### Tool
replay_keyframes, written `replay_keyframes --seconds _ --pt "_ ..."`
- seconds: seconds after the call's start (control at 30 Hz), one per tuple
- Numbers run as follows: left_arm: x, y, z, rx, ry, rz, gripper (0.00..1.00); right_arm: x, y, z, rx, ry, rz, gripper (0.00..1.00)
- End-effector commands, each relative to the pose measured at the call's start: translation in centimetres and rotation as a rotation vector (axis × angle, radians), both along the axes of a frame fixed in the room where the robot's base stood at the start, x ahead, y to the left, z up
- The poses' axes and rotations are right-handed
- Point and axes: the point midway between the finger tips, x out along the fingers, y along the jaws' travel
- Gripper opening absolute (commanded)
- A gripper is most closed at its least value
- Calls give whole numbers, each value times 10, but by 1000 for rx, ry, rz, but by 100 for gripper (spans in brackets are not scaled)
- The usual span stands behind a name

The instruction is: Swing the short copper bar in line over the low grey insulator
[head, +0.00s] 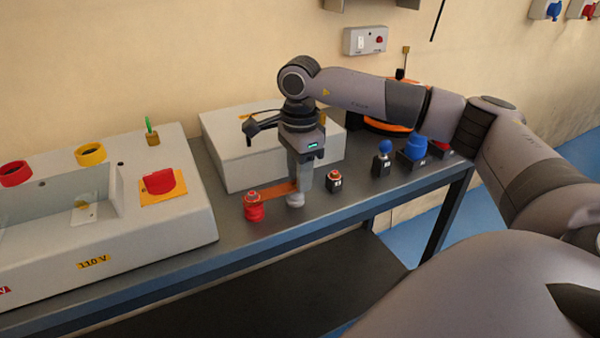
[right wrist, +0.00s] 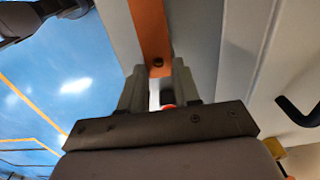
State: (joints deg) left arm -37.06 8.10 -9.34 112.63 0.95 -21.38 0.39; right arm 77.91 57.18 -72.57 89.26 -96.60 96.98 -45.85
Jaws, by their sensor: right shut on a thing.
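The short copper bar (head: 274,191) runs from the top of the red insulator (head: 254,209) on the left to my right gripper (head: 298,187). My right gripper points down and is shut on the bar's right end. A low light grey round piece (head: 295,200), which looks like the grey insulator, stands directly below the fingers; I cannot tell whether the bar touches it. In the right wrist view the copper bar (right wrist: 151,30) reaches away from between the fingers (right wrist: 158,82), with a dark hole near its close end. My left gripper is out of view.
Blue-topped pieces (head: 382,158) stand farther right. A large grey machine (head: 190,212) fills the left. The bench's front edge is close.

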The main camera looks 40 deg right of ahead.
Motion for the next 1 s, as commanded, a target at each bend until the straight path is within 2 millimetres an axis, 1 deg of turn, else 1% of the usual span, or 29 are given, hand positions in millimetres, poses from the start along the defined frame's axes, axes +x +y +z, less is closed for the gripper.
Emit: replay_keyframes --seconds 0.1,1.0 --pt "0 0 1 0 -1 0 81 0 -2 0 -4 2 -4 0" --pt "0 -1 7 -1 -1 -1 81 1 3 1 -2 1 1 0"
